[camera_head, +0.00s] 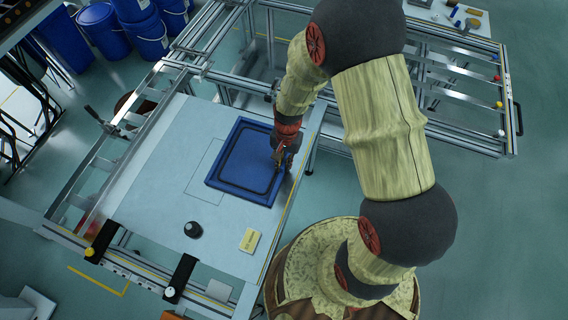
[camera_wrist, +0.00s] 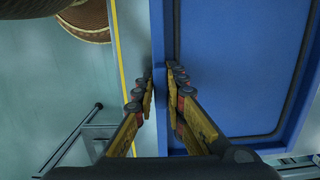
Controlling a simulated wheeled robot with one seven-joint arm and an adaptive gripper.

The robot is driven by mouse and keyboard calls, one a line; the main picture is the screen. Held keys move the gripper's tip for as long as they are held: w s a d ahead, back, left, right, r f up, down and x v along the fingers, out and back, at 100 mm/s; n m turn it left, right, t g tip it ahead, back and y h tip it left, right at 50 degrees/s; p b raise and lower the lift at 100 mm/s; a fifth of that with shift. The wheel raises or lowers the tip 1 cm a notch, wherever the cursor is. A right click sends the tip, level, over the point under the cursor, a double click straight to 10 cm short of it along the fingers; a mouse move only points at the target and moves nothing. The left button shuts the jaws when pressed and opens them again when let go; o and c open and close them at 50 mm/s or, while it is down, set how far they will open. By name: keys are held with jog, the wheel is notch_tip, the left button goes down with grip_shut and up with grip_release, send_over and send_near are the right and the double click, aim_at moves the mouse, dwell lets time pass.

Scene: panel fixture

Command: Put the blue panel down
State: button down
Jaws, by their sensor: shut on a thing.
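The blue panel (camera_head: 230,168) is a flat tray-like square with a raised rim. It lies flat, or nearly so, over the right part of the pale table top (camera_head: 150,200); I cannot tell whether it touches the surface. A thin outlined rectangle (camera_head: 200,180) on the table shows partly to its left. My gripper (camera_head: 281,160) is at the panel's right edge. In the wrist view the fingers (camera_wrist: 162,76) are shut on the rim of the panel (camera_wrist: 235,60), one finger on each side. The rim between the fingertips is partly hidden.
A black knob (camera_head: 193,229) and a yellow label block (camera_head: 250,240) are on the table's near part. Metal rails (camera_head: 110,150) run along the left side. Blue buckets (camera_head: 103,30) stand at the back left. The table is clear left of the panel.

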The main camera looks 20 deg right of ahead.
jog(key=c, duration=1.8)
grip_release()
notch_tip(320, 180, up, 22)
jog(key=w+d+n+t+p, duration=0.1)
jog(key=d+n+t+p, duration=0.1)
jog(key=p, duration=0.3)
jog(key=s+r+n+t, duration=0.1)
jog(key=s+r+n, duration=0.1)
jog(key=s+r, duration=0.2)
jog(key=s+d+r+n+t, duration=0.1)
jog(key=s+r+t, duration=0.1)
jog(key=s+r, duration=0.3)
jog(key=s+d+r+n+t+h, duration=0.1)
jog(key=s+r, duration=0.4)
jog(key=r, duration=0.6)
jog(key=shift+d+r+n+t, duration=0.1)
jog(key=shift+r+n+t, duration=0.2)
jog(key=shift+n, duration=0.5)
